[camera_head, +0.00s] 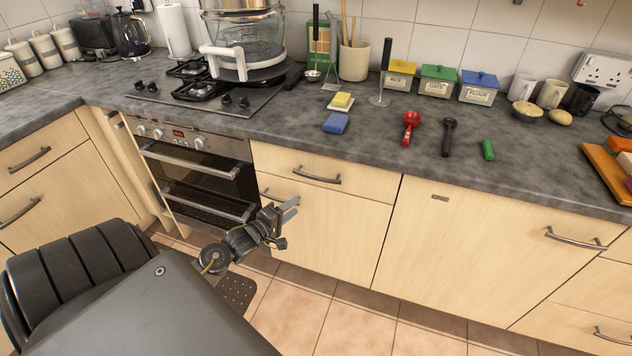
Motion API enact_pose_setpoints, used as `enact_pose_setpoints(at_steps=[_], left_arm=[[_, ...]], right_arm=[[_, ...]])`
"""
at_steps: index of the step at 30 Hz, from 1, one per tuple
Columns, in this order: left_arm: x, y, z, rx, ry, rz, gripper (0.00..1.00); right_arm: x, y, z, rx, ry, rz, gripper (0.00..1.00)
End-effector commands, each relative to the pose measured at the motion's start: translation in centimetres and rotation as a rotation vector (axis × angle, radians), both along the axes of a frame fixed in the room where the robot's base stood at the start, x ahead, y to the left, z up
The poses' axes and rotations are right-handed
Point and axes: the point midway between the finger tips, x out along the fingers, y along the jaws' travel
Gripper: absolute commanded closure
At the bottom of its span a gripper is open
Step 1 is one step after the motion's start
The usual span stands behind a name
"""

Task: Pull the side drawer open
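A drawer (335,172) with a pale wood front and a curved metal bar handle (318,175) sits below the worktop, right of the oven. It looks shut. Another shut drawer (55,148) with a similar handle (29,159) is in the left run of units. I cannot tell which one is the side drawer. My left gripper (290,208) is in front of the cupboard door under the middle drawer, below and left of that drawer's handle and apart from it. It holds nothing that I can see. Its finger gap is unclear. My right gripper is not in view.
The oven (200,170) with bar handles stands left of my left gripper. The grey worktop (290,130) above carries a hob, glass pot, sponges, scoops and canisters. More drawers and handles (575,239) are at the right. The tiled floor (330,315) in front is clear.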

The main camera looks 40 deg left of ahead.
Motion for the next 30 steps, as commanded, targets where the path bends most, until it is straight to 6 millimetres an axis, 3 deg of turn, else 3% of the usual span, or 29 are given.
enact_pose_setpoints(at_steps=[1,3,6,14,24,30], left_arm=[[0.3,0.1,1.9,-0.035,-0.039,-0.009,0.64],[0.5,0.1,3.7,-0.076,-0.072,-0.019,0.64],[0.6,0.0,4.8,-0.105,-0.092,-0.026,0.64],[2.1,0.0,5.0,-0.108,-0.095,-0.025,0.64],[8.3,-0.4,5.0,-0.106,-0.094,-0.025,0.64],[10.6,-0.5,4.9,-0.105,-0.093,-0.024,0.64]], right_arm=[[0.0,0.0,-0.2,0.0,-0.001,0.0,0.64],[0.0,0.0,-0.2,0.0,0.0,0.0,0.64],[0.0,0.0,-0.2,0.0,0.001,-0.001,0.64],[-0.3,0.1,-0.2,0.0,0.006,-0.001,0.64],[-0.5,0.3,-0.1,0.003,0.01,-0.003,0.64],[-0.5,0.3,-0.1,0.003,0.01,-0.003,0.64]])
